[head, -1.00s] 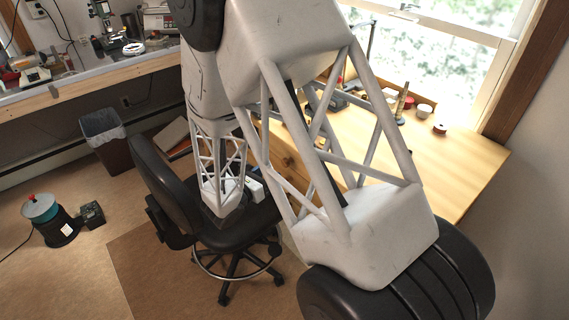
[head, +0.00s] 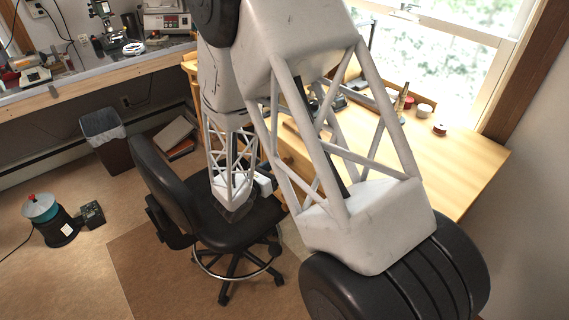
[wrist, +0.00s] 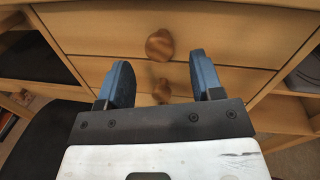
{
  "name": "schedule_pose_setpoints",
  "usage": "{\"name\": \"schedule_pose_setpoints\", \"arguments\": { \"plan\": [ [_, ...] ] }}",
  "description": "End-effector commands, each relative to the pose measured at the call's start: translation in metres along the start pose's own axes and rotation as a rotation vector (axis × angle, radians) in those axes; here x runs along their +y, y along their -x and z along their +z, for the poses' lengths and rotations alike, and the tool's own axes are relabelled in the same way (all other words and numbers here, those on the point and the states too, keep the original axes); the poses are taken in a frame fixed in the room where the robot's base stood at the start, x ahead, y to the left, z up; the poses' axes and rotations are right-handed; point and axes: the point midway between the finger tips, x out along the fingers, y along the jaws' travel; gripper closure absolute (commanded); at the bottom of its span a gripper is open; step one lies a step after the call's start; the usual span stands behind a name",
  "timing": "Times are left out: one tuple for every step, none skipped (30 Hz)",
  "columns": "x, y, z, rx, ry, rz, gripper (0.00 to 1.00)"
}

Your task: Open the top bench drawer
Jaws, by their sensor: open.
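The wooden bench (head: 470,150) stands by the window in the head view, with its drawer fronts largely hidden behind my arm. In the wrist view, stacked drawers fill the middle. The upper drawer front (wrist: 105,30) in this view has a round wooden knob (wrist: 160,45). A lower drawer has another knob (wrist: 161,91). I cannot tell whether a further drawer lies above the picture. The drawer fronts look closed. My gripper (wrist: 165,72) is open, its two blue fingers apart in front of the drawers. The upper knob shows beyond and between the fingertips, not held.
A black office chair (head: 165,190) stands close to my arm, and its dark edge shows in the wrist view (wrist: 45,145). Open shelves (wrist: 285,110) flank the drawers. Small items, including a spool (head: 439,129), stand on the bench top.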

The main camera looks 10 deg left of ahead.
Motion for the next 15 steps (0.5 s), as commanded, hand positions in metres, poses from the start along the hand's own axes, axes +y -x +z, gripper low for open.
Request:
{"name": "schedule_pose_setpoints", "arguments": {
  "plan": [
    [-0.001, -0.007, 0.0, 0.0, 0.0, -0.003, 0.4],
    [-0.001, -0.01, 0.0, 0.0, 0.0, -0.003, 0.4],
    [-0.001, -0.014, 0.0, 0.0, 0.0, -0.003, 0.4],
    [-0.001, -0.017, 0.0, 0.0, 0.0, -0.003, 0.4],
    [-0.001, -0.021, -0.001, 0.0, 0.0, -0.002, 0.4],
    [-0.001, -0.025, -0.001, 0.0, 0.001, -0.002, 0.4],
    [-0.001, -0.028, -0.001, 0.0, 0.0, -0.002, 0.4],
    [-0.001, -0.03, -0.001, 0.0, 0.0, -0.002, 0.4],
    [-0.001, -0.033, 0.0, 0.0, 0.0, -0.002, 0.4],
    [-0.001, -0.035, 0.0, 0.001, 0.0, -0.002, 0.4],
    [0.0, -0.037, 0.0, 0.0, -0.001, -0.002, 0.4],
    [0.0, -0.039, 0.0, 0.0, -0.001, -0.001, 0.4],
    [0.0, -0.041, 0.0, 0.0, -0.001, -0.001, 0.4],
    [0.0, -0.042, 0.0, 0.0, -0.001, -0.001, 0.4],
    [0.0, -0.043, 0.0, 0.0, -0.001, 0.0, 0.4]
  ]
}}
